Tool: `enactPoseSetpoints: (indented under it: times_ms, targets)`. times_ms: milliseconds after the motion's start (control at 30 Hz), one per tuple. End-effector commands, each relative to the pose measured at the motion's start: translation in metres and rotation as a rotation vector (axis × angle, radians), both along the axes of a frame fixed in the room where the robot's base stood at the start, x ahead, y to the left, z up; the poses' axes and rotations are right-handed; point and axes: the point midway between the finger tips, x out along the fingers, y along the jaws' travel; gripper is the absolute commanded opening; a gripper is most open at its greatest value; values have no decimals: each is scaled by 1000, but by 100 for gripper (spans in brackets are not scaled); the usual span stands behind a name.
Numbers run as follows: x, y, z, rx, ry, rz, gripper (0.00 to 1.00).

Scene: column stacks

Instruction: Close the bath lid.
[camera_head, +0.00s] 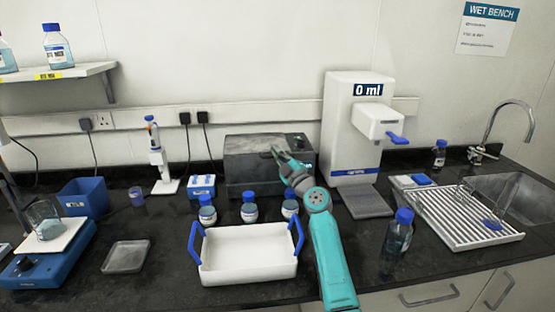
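The bath (250,175) is a dark grey box at the back middle of the bench, against the wall. A dark flat panel that looks like its lid (243,146) shows at its top. I cannot tell how far it is open, and my arm hides the bath's right part. My gripper (277,151) is in front of the bath's upper right part, near the panel's edge. Contact cannot be made out. The fingers are small and dark, so their opening is unclear.
A white tray with blue handles (248,272) and several blue-capped bottles (249,212) stand before the bath. A white dispenser (345,125) reading 0 ml stands to its right. A small blue-and-white box (202,187) and a pipette stand (164,187) are to its left.

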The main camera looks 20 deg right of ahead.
Motion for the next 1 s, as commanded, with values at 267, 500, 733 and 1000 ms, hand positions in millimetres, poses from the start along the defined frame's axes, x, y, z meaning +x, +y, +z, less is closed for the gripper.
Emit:
enactPoseSetpoints:
  times_ms: [267, 500, 733, 1000]
  targets:
    - [-18, 8, 5, 0, -7, 2, 0]
    - [-50, 19, -12, 0, -10, 2, 0]
    - [-73, 26, -26, 0, -10, 3, 0]
    - [-81, 29, -29, -1, -12, 3, 0]
